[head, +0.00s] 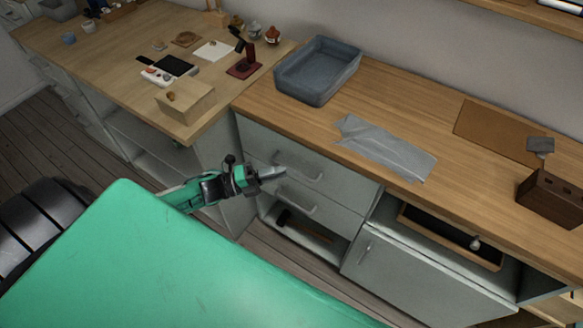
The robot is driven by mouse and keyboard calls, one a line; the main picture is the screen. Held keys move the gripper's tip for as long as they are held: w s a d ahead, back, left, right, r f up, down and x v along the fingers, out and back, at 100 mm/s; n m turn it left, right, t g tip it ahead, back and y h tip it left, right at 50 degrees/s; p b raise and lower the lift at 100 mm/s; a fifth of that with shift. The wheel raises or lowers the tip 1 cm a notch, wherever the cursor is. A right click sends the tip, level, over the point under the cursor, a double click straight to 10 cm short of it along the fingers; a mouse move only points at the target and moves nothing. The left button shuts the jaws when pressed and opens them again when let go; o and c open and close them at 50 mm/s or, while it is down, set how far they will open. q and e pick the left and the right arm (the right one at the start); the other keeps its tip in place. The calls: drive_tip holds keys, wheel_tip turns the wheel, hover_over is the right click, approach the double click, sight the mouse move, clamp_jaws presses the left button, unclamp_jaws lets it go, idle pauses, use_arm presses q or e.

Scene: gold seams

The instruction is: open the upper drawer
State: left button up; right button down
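The upper drawer (338,185) is a grey front just under the wooden countertop, with a metal bar handle (302,174). It appears shut. My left gripper (277,173) is in front of the cabinet at the left part of this drawer, with its fingertips pointing right, close to the left end of the handle. I cannot tell whether it touches the handle. The fingers look close together, but their gap does not show clearly. My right gripper is not in view.
A lower drawer (324,211) with its own handle is below, above an open shelf (312,240). A cupboard door (421,285) is at right. On the counter are a blue-grey tub (318,72) and a grey cloth (385,147). A cluttered wooden table (112,68) stands at left.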

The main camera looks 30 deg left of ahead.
sight(292, 170)
use_arm(q)
drive_tip(key=shift+x, duration=2.2)
clamp_jaws()
